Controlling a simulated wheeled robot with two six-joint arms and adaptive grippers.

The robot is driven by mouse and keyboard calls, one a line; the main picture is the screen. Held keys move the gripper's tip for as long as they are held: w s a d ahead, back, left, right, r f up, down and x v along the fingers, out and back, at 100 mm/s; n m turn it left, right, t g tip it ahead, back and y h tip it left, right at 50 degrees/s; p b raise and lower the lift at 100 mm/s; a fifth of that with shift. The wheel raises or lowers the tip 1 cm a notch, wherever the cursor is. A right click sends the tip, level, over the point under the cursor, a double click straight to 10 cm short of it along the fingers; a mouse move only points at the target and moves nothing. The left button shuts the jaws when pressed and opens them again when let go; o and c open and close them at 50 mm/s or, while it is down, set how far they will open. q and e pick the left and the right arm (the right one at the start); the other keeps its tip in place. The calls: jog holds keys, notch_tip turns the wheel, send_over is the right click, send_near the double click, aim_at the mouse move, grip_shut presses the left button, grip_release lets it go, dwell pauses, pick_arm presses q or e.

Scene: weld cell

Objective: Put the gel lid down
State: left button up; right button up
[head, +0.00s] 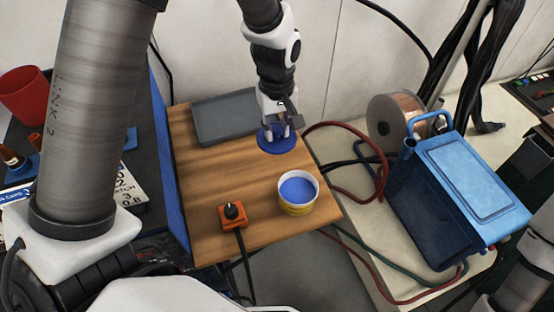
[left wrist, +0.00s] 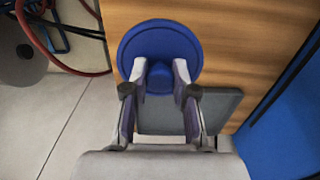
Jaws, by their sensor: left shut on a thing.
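The blue gel lid (head: 270,147) is a round disc with a knob in the middle. It is over the wooden table top (head: 200,220), near its right edge in the head view. My left gripper (head: 284,128) is shut on the lid's knob. In the left wrist view the fingers of my left gripper (left wrist: 161,80) close on both sides of the knob, and the blue lid (left wrist: 160,38) looks flat. I cannot tell whether it touches the wood. The open gel pot (head: 297,209), holding blue gel, stands nearer on the table. My right gripper is out of view.
A grey tray (head: 202,125) lies left of the lid. An orange box (head: 233,222) with a black knob and cable sits at the front. A blue machine (head: 440,210), a wire spool (head: 392,122) and hoses are to the right. Bare wood lies between tray and pot.

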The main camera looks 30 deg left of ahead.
aim_at(278, 127)
pick_arm(q)
jog(key=f, duration=0.7)
jog(key=shift+w+f, duration=0.2)
jog(key=o, duration=0.9)
jog(key=shift+f, duration=0.15)
jog(key=shift+o, duration=0.2)
notch_tip(278, 127, up, 12)
jog(key=shift+r, duration=0.15)
